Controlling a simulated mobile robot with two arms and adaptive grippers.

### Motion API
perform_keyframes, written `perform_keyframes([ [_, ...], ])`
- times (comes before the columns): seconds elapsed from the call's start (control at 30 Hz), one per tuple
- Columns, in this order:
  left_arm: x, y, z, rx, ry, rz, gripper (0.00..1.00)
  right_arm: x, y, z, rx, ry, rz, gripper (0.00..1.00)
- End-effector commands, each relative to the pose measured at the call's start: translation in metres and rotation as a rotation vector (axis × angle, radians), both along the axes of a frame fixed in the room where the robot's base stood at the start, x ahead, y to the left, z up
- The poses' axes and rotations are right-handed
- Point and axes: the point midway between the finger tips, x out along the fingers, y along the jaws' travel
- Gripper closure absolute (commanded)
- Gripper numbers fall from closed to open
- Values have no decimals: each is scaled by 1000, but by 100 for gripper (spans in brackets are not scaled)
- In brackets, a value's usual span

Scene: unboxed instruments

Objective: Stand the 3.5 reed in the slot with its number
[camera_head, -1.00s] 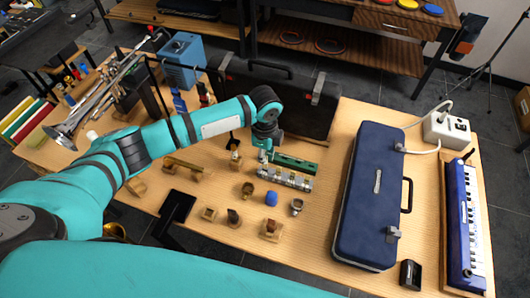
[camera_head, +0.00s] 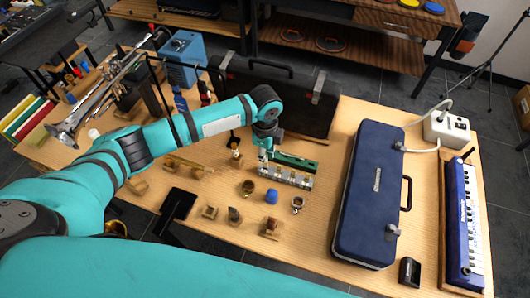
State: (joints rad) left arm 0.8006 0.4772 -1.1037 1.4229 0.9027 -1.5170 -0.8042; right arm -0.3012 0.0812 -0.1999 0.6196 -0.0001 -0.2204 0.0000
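My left gripper (camera_head: 264,158) points down at the left end of a light grey slotted block (camera_head: 290,179) with several small pieces along it. Its fingers are too small to tell open from shut or whether they hold a reed. A green strip-like case (camera_head: 296,162) lies just behind the block. I cannot make out the 3.5 reed or any slot number at this size. My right gripper is not in view.
In front stand a blue cup-like piece (camera_head: 271,196), metal ring-like pieces (camera_head: 297,204) and small wooden blocks (camera_head: 270,228). A large dark blue case (camera_head: 368,190) lies to the right. A black case (camera_head: 300,100) stands behind. Bare tabletop shows around (camera_head: 315,235).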

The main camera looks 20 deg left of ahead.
Motion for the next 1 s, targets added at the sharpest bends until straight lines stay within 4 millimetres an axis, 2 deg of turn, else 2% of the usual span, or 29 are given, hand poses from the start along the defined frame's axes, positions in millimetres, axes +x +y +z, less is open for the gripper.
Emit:
perform_keyframes([
  [1.0,0,-1,0,0,0,-1,100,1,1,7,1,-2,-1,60],
])
